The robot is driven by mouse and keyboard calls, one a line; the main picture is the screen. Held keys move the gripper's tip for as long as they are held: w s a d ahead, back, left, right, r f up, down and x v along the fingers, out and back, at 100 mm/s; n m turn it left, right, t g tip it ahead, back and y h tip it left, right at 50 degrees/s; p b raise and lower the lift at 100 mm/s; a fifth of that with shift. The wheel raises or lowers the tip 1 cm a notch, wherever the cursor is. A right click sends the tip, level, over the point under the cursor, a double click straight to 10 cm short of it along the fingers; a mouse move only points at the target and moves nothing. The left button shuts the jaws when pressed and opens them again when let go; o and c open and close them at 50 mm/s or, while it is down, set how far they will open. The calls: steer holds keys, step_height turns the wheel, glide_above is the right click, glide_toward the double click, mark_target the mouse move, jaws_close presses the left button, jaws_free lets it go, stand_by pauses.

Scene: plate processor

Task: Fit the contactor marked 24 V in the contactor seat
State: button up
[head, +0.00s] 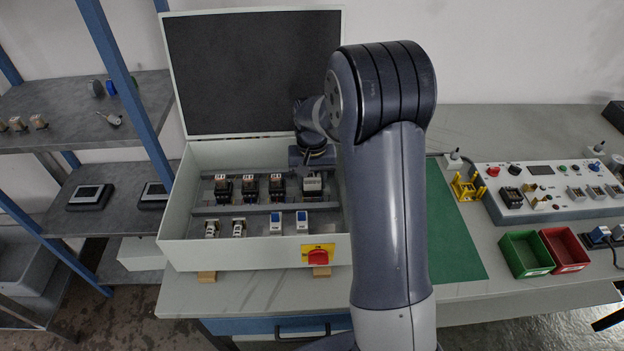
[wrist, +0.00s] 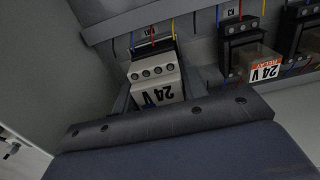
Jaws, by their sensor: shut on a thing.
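The contactor (wrist: 157,78) is a light grey block with dark round terminals and an upside-down 24 V label. My gripper (wrist: 156,100) is shut on it, with a dark finger on either side in the wrist view. In the head view the contactor (head: 313,185) is at the right end of the upper row in the open cabinet, just below my gripper (head: 313,166). The contactor seat (wrist: 150,47) shows as a dark part with coloured wires behind the contactor. I cannot tell whether the contactor is fully home in it.
Several relays (head: 249,186) stand left of the contactor; one reads 24 V RELAY in the wrist view (wrist: 264,72). The cabinet wall (wrist: 60,60) is close on the other side. The raised lid (head: 240,75) stands behind.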

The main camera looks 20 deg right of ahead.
steer(key=shift+f, duration=0.1)
steer(key=o, duration=1.1)
steer(key=shift+o, duration=0.4)
step_height(320, 180, up, 11)
steer(key=shift+f, duration=0.1)
steer(key=shift+f, duration=0.1)
